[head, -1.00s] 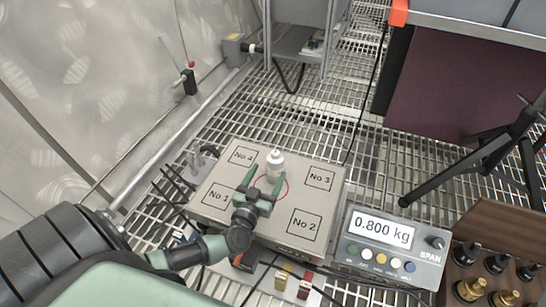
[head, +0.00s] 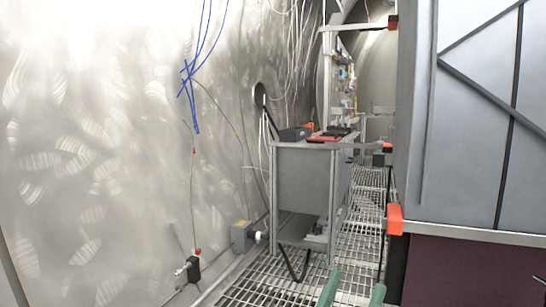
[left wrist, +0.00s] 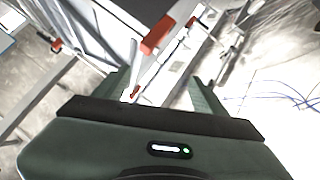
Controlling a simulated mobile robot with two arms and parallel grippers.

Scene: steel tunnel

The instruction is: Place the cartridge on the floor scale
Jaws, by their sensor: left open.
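My left gripper (head: 356,278) shows at the bottom edge of the head view as two green fingertips, apart, above the floor grating. In the left wrist view the same gripper (left wrist: 158,84) is open, with no object visible between its fingers. The cartridge and the floor scale are in neither view now. My right gripper is not in view.
A grey metal bench (head: 305,180) with small items on top stands ahead by the left wall. A grey cabinet (head: 475,110) with orange corner pieces and a dark red panel (head: 475,270) below fills the right. Floor grating (head: 350,240) runs between them.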

